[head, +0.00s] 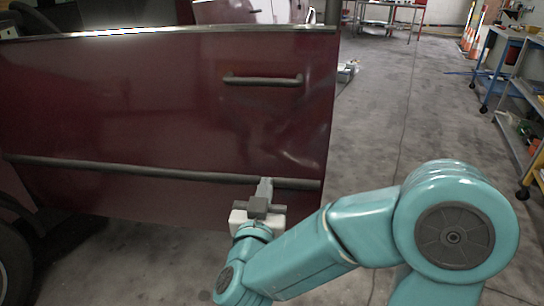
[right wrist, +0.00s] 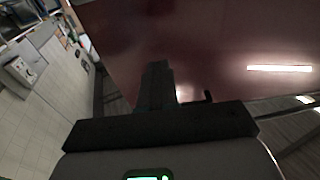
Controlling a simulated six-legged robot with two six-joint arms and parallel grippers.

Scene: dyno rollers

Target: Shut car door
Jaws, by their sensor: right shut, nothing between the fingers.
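A dark red car door (head: 170,110) fills the left and middle of the head view. It stands open, with a gap to the car body behind it. A dark handle (head: 263,80) sits near its upper right, and a dark trim strip (head: 120,169) runs along its lower part. My right gripper (head: 265,185) is shut and empty, in front of the door's lower right part by the trim strip. I cannot tell if it touches. In the right wrist view the shut fingers (right wrist: 157,80) point at the red door panel (right wrist: 190,40). My left gripper is not in view.
A car wheel (head: 12,262) shows at the lower left. Shelves and carts (head: 515,70) stand along the right, with orange cones (head: 473,40) behind. A table (head: 390,8) stands at the back. The grey floor (head: 375,130) right of the door is mostly clear.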

